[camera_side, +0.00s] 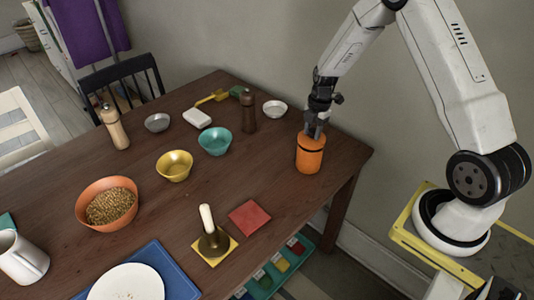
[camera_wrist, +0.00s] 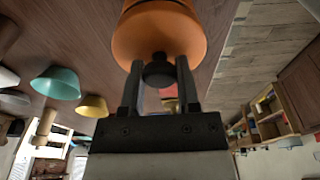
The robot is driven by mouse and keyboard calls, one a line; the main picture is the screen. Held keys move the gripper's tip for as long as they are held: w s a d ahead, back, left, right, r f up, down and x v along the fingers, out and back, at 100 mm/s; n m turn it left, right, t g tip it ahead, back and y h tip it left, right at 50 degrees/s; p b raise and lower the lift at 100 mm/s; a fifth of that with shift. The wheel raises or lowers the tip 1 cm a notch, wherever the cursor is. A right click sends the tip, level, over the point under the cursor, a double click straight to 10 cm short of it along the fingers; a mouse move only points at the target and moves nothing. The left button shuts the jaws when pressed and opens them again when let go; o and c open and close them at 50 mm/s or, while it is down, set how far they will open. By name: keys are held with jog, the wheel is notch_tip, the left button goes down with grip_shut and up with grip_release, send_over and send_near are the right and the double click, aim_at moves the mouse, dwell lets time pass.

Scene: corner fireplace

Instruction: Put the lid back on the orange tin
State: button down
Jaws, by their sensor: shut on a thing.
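The orange tin (camera_side: 309,162) stands upright near the right edge of the wooden table. Its orange lid (camera_side: 312,141) is directly over it, lined up with the tin, with a dark band between them. I cannot tell whether the lid is fully seated. My gripper (camera_side: 315,130) points down at the lid from above. In the wrist view my gripper (camera_wrist: 158,72) is shut on the lid's black knob (camera_wrist: 159,74), one finger on each side. The lid (camera_wrist: 160,32) hides most of the tin there.
A brown pepper mill (camera_side: 248,112) and a small pale bowl (camera_side: 275,108) stand behind and left of the tin. A teal bowl (camera_side: 214,141), a yellow bowl (camera_side: 174,166) and a red square (camera_side: 249,217) lie farther left. The table's right corner is clear.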

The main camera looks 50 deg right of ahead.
jog(key=shift+f, duration=0.85)
jog(key=shift+f, duration=0.2)
dwell(1.8)
grip_release()
dwell(0.3)
jog(key=shift+r, duration=0.15)
jog(key=shift+r, duration=3.35)
jog(key=shift+c, duration=0.2)
grip_shut()
